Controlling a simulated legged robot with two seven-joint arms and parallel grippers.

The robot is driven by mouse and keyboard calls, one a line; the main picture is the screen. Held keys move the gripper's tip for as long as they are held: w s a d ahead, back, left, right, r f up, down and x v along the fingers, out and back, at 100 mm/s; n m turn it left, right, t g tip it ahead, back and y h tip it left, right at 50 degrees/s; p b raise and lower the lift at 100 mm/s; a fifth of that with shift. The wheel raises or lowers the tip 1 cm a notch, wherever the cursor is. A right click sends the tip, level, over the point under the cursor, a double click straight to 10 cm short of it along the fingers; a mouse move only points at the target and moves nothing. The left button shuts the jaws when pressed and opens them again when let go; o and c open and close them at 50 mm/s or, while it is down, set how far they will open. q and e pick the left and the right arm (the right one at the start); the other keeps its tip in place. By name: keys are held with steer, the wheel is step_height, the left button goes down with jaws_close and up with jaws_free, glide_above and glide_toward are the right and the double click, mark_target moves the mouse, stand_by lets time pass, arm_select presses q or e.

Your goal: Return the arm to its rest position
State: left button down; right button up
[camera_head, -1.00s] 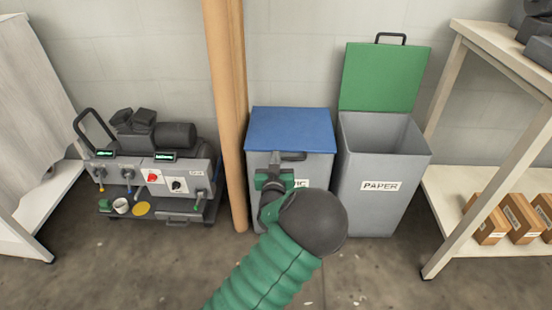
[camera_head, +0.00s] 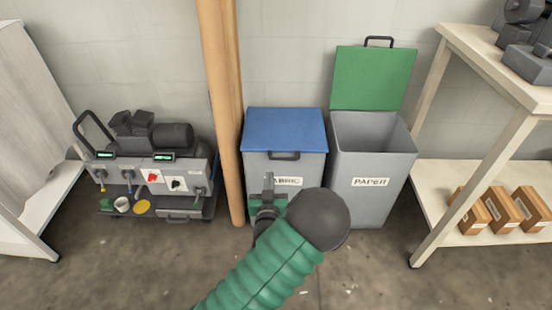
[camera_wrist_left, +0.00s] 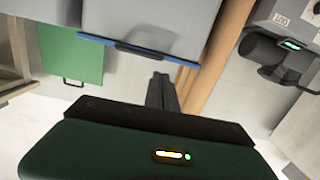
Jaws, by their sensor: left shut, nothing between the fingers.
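My left arm, with a green ribbed sleeve and a dark round joint, reaches up from the bottom middle of the head view. My left gripper (camera_head: 268,186) is shut and empty, in front of the grey fabric bin (camera_head: 256,166) with its blue lid (camera_head: 285,130) closed. The gripper's dark fingers also show in the left wrist view (camera_wrist_left: 161,92), pointing away from the camera. It hides part of the bin's front and label. I cannot tell how far it is from the bin. My right gripper is not in view.
The grey paper bin (camera_head: 370,200) stands to the right with its green lid (camera_head: 373,80) raised. A shelf (camera_head: 440,215) with cardboard boxes (camera_head: 500,210) is at the right. Bare floor lies in front.

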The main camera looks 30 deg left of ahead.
arm_select(q)
steer(key=shift+s+d+f, duration=0.1)
steer(key=s+d+f+m+g+h+p, duration=0.1)
steer(key=s+d+f+g+h, duration=0.15)
steer(key=d, duration=0.25)
steer(key=s+d+f+g+h, duration=0.1)
steer(key=s+d+g+h, duration=0.3)
steer(key=d, duration=0.1)
steer(key=s+d+r+m+g+h+p, duration=0.1)
steer(key=s+d+r+m+g, duration=0.15)
steer(key=s, duration=0.45)
steer(key=s+d+r+m+g+h, duration=0.2)
steer(key=s+d+m+g, duration=0.15)
steer(key=s, duration=0.35)
step_height(320, 180, up, 37)
steer(key=p, duration=3.8)
steer(key=shift+d+r+t, duration=0.15)
steer(key=shift+r+t, duration=0.05)
steer(key=shift+t, duration=0.15)
steer(key=shift+s+y, duration=0.1)
steer(key=shift+y, duration=0.15)
